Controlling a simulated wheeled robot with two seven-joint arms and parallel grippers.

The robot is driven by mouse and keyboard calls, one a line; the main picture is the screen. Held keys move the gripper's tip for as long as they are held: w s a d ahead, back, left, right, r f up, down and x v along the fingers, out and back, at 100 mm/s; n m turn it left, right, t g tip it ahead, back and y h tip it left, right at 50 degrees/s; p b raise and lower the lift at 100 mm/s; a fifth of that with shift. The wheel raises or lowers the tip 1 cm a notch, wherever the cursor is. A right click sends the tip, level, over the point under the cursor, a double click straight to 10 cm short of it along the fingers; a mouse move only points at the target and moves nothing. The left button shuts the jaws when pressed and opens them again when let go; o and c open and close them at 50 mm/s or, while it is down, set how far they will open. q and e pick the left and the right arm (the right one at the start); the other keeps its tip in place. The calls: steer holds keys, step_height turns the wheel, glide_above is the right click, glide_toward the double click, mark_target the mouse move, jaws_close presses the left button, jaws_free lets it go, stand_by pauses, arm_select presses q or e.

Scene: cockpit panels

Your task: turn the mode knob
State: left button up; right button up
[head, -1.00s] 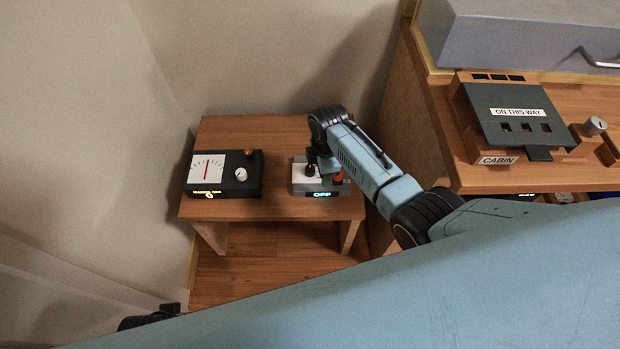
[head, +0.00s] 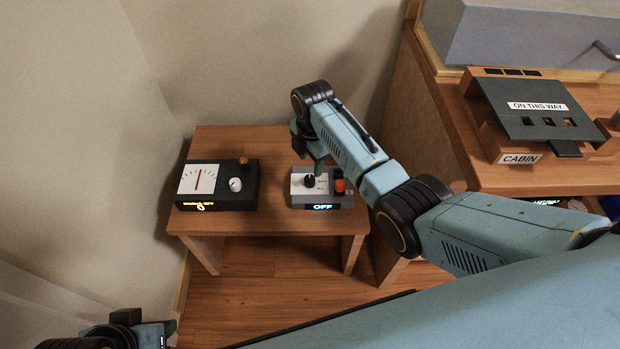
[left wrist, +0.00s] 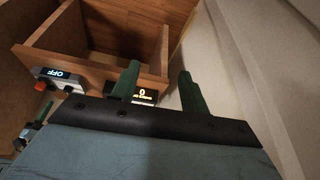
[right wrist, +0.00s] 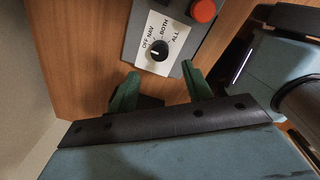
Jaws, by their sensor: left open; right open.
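The mode knob (head: 309,181) is a small round black knob on the white plate of a grey box (head: 322,206) whose display reads OFF. In the right wrist view the knob (right wrist: 160,50) has OFF, NAV, BOTH and ALL printed around it, and its white mark points roughly left, toward OFF. My right gripper (right wrist: 160,74) is open and empty; the knob lies just beyond its fingertips, roughly centred between them, with no contact visible. In the head view its fingers are partly hidden behind the wrist. My left gripper (left wrist: 159,73) is open and empty, away from the knob.
A red button (right wrist: 203,11) sits beside the knob plate. A black gauge box (head: 215,203) with a white knob stands left on the same small wooden table (head: 270,225). A wooden cabinet with a CABIN panel (head: 519,158) rises at right. Walls close in behind and left.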

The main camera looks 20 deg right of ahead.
mark_target(310, 178)
step_height(310, 178, down, 4)
steer(key=shift+w+f+b, duration=0.1)
steer(key=shift+f+b, duration=0.05)
steer(key=shift+b, duration=0.95)
step_height(310, 178, down, 3)
steer(key=shift+r+b, duration=0.15)
steer(key=shift+b, duration=0.75)
arm_select(q)
steer(key=w+d+r+t+h, duration=0.3)
steer(key=w+d+r+t, duration=0.3)
steer(key=w+r+t, duration=0.5)
steer(key=shift+w+d+r+m+t+h, duration=0.15)
steer(key=shift+w+r+m+t+h, duration=0.2)
steer(key=shift+w+r, duration=0.4)
arm_select(e)
steer(key=shift+f, duration=0.2)
arm_select(q)
steer(key=shift+s+r, duration=0.1)
steer(key=shift+s, duration=0.05)
arm_select(e)
steer(key=shift+c, duration=0.2)
steer(key=c, duration=0.9)
